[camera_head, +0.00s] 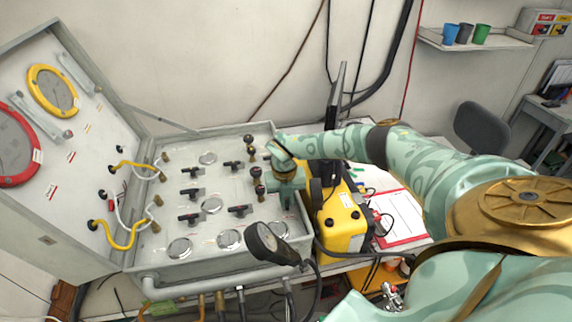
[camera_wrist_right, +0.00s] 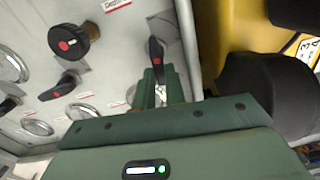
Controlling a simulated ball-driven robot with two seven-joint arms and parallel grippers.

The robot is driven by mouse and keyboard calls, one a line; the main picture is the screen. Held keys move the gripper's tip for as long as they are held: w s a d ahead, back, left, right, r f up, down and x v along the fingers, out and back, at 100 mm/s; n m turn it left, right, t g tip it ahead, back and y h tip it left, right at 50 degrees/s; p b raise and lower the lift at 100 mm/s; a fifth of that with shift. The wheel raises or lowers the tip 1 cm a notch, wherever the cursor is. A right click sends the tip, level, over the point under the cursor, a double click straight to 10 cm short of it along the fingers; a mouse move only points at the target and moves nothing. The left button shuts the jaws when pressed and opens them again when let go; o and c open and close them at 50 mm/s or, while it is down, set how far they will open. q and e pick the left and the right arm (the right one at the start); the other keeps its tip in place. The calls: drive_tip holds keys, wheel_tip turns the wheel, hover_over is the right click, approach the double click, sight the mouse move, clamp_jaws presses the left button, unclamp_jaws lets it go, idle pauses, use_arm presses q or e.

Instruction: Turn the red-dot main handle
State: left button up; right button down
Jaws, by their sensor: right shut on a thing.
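The grey panel box (camera_head: 165,258) lies open with black handles and round knobs on its face. My right gripper (camera_head: 268,182) is over the panel's right edge. In the right wrist view, a black lever handle with a red dot (camera_wrist_right: 156,48) stands at the tips of my right gripper (camera_wrist_right: 156,86), which is shut on its near end. The far end of the handle shows beyond the fingers. In the head view my gripper hides this handle. My left gripper is not in view.
A black round knob with a red dot (camera_wrist_right: 70,42) and another black handle (camera_wrist_right: 62,86) are left of the held one. A yellow case (camera_head: 342,222) stands close to the panel's right side.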

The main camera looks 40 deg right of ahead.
sight(284, 211)
idle(0.3)
drive_tip(key=c, duration=1.5)
unclamp_jaws()
drive_tip(key=shift+o, duration=0.2)
drive_tip(key=shift+r, duration=0.1)
wheel_tip(284, 211, up, 16)
drive_tip(key=shift+w+a, duration=0.2)
drive_tip(key=shift+a, duration=0.05)
